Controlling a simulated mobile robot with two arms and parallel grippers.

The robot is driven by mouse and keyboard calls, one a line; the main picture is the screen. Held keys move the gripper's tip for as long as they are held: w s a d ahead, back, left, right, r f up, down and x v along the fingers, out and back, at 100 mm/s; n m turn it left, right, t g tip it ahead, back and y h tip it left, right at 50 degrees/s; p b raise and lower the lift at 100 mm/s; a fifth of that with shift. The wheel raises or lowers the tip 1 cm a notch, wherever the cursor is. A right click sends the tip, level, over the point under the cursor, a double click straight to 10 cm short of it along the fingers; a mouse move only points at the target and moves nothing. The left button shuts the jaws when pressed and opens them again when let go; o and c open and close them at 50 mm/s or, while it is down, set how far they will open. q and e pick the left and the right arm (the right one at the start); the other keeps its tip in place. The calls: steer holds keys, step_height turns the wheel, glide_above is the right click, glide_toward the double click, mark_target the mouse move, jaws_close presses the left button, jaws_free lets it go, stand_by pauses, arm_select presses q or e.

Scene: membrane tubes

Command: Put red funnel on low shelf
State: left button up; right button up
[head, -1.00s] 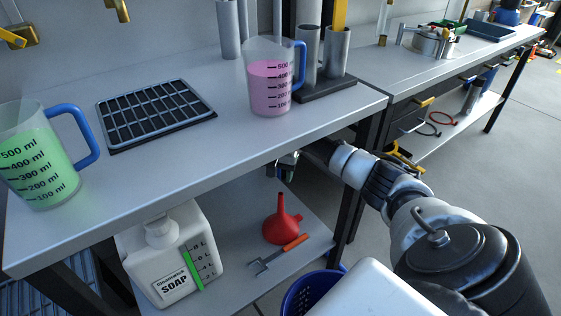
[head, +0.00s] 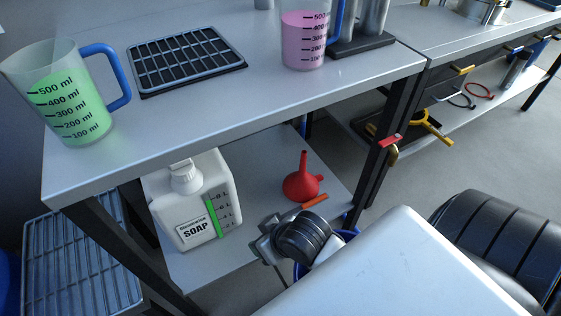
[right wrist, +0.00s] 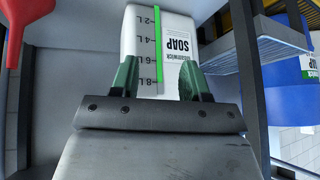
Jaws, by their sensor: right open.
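The red funnel (head: 302,184) stands on the low shelf (head: 262,160) under the workbench, wide end down and spout up. Part of it shows at the upper left of the right wrist view (right wrist: 24,28). My right gripper (head: 264,250) is at the front of the low shelf, in front of and left of the funnel and apart from it. In the right wrist view its green fingers (right wrist: 160,80) are spread with nothing held between them. The soap container (right wrist: 160,42) appears beyond them. My left gripper is not in view.
The white soap container (head: 192,205) stands left of the funnel. An orange-handled tool (head: 315,200) lies beside the funnel, partly hidden by my gripper. A blue basket (head: 347,235) is behind my arm. A green-filled jug (head: 75,105) and a pink-filled jug (head: 303,45) stand on the benchtop.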

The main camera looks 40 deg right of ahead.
steer(key=shift+t+h, duration=0.5)
steer(key=shift+t, duration=0.1)
steer(key=v, duration=0.2)
steer(key=d+v, duration=0.1)
steer(key=v, duration=0.2)
steer(key=shift+s+f, duration=0.1)
steer(key=shift+f, duration=0.1)
